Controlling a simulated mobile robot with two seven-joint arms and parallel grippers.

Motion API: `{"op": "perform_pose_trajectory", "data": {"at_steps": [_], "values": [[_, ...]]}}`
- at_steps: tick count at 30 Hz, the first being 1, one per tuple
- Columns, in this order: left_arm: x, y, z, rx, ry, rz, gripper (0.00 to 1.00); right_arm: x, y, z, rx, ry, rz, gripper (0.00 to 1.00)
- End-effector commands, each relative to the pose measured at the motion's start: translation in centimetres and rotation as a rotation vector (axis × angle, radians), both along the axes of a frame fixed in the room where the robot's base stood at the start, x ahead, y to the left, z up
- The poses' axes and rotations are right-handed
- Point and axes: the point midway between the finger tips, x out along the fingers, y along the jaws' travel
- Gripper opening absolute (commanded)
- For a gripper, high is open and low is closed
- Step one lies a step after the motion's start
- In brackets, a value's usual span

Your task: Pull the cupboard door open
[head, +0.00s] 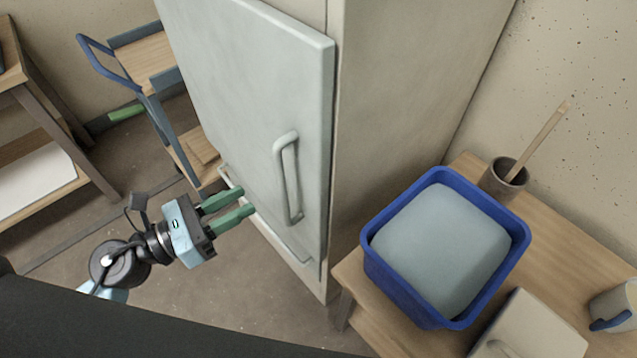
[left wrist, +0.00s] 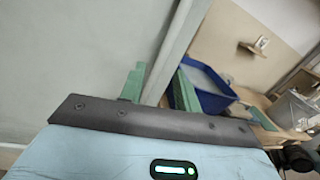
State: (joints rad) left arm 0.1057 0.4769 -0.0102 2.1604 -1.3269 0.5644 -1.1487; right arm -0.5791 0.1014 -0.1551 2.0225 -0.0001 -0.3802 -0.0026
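The pale grey-green cupboard door (head: 235,80) stands upright in the middle of the head view and looks flush against the cupboard body (head: 390,90). Its vertical bar handle (head: 287,178) is near the door's right edge. My left gripper (head: 248,199) has green fingers, parted with an empty-looking gap, and points at the door left of the handle in the head view. In the left wrist view the fingers (left wrist: 160,85) are apart, and a pale upright bar or edge (left wrist: 178,45) shows beyond them; I cannot tell which it is. My right gripper is not in view.
A trolley (head: 150,55) stands left of the cupboard. The floor before the door is clear.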

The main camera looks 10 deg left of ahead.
Motion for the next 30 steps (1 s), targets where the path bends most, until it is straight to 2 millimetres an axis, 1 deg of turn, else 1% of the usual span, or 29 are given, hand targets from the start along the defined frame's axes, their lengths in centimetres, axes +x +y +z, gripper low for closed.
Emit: {"op": "perform_pose_trajectory", "data": {"at_steps": [1,4,11,14,19,24,30], "values": [[0.1,-0.1,-0.2,0.061,-0.041,-0.016,0.32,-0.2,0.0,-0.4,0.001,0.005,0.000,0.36],[0.3,-0.1,-0.2,0.127,-0.090,-0.033,0.32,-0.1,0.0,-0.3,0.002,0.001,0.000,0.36],[0.6,-0.4,0.1,0.138,-0.099,-0.036,0.32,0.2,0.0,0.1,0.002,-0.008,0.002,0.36],[1.2,-1.1,0.2,0.135,-0.100,-0.034,0.32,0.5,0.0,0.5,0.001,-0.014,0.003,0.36],[2.9,-3.0,0.4,0.132,-0.100,-0.033,0.32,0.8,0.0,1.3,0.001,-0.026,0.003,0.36],[4.4,-4.8,0.3,0.132,-0.099,-0.033,0.32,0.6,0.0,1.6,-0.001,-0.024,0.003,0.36],[5.3,-5.9,0.0,0.133,-0.095,-0.034,0.32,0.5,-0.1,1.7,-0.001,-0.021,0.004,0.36]]}}
